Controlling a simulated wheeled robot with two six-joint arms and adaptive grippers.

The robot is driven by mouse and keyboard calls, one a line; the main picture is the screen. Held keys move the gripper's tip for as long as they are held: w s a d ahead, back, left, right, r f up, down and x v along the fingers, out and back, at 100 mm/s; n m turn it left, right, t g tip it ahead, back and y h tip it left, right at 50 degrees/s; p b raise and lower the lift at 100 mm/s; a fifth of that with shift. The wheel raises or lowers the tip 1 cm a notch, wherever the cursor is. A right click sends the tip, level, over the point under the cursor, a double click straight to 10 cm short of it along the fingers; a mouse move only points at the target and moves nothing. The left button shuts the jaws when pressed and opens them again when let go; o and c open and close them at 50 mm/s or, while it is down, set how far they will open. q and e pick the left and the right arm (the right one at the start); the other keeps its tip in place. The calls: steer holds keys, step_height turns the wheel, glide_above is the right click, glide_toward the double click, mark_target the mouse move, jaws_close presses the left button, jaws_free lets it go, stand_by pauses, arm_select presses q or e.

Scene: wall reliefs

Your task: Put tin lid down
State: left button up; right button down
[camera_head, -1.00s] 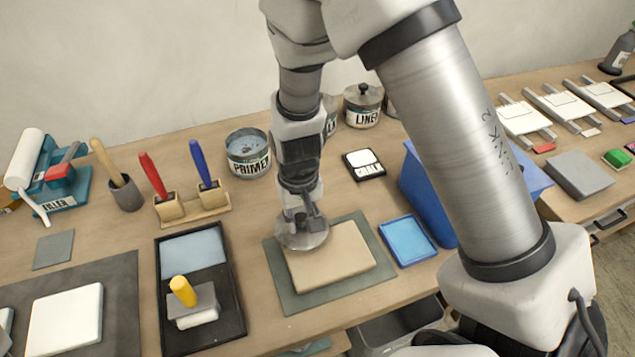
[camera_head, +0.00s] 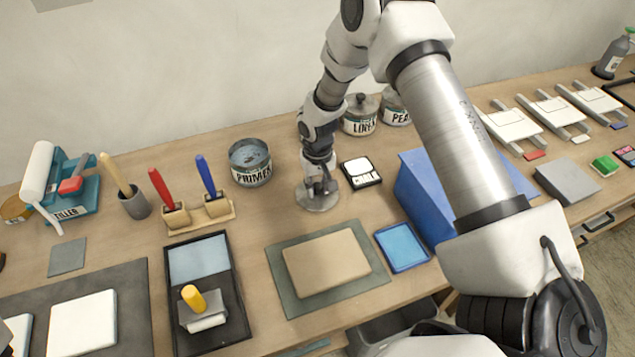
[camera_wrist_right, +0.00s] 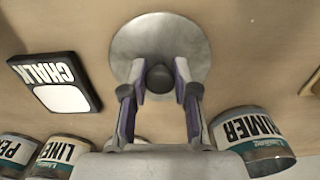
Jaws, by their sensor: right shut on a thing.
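The tin lid (camera_head: 318,200) is a round grey metal disc with a dark knob. My right gripper (camera_head: 319,184) is shut on its knob, and the lid is flat at or just above the wooden table, between the primer tin and the chalk box. In the right wrist view the lid (camera_wrist_right: 160,40) shows beyond the fingers (camera_wrist_right: 158,85), which close on the knob. I cannot tell whether the lid touches the table. The open primer tin (camera_head: 250,163) stands to its left without a lid. My left gripper is not in view.
The chalk box (camera_head: 361,172) lies just right of the lid. A beige board (camera_head: 325,264) on a green mat and a blue tray (camera_head: 402,248) lie in front. Red and blue tools in a stand (camera_head: 195,212) are at left.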

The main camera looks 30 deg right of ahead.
mark_target(318, 187)
steer(key=c, duration=0.9)
jaws_free()
steer(key=shift+f, duration=0.15)
steer(key=shift+r, duration=0.3)
step_height(318, 187, up, 12)
steer(key=b, duration=0.3)
steer(key=shift+f, duration=0.1)
